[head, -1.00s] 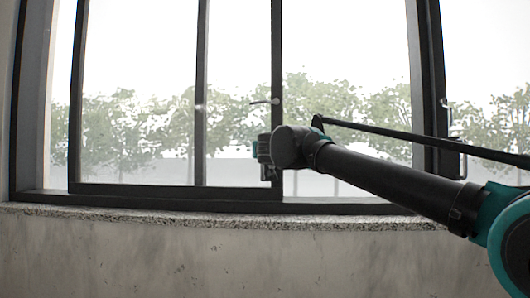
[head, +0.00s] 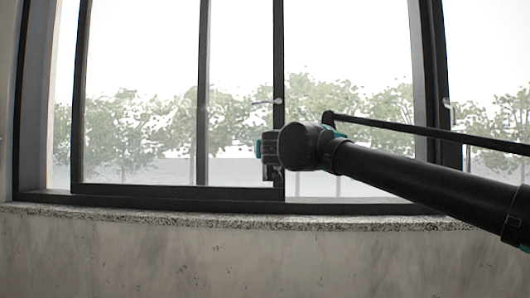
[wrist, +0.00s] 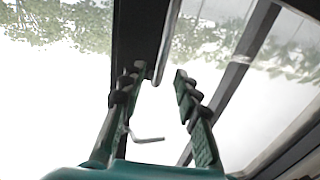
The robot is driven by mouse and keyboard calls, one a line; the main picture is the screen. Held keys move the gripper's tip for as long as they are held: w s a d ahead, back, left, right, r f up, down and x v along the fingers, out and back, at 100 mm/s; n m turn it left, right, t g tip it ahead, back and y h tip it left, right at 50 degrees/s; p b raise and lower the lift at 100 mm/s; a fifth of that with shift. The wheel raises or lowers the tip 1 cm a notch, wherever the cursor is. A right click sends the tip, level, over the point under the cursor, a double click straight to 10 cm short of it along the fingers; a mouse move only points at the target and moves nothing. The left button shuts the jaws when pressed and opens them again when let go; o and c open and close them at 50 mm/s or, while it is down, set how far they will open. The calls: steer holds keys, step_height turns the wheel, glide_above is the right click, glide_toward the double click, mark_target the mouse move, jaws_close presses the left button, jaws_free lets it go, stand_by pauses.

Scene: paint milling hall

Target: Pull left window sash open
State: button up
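The left window sash (head: 279,60) has a dark frame and clear glass, with an open strip between its left stile and the left jamb. A small metal lever (head: 265,101) is on its right stile. My gripper (head: 268,160) is in front of that stile, below the lever; my wrist hides part of it. In the wrist view my gripper (wrist: 158,82) is open, with its two green and black fingers apart. A metal bar handle (wrist: 168,40) ends between the fingertips, close to the left one; contact cannot be told. A bent metal piece (wrist: 147,138) shows lower between the fingers.
A speckled stone sill (head: 150,217) runs below the window above a grey wall (head: 150,260). A dark right-hand window post (head: 430,70) stands behind my arm. Another metal latch is at the far right. Trees show outside. The sill is clear.

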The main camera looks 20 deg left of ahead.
steer(key=v, duration=0.7)
stand_by(0.4)
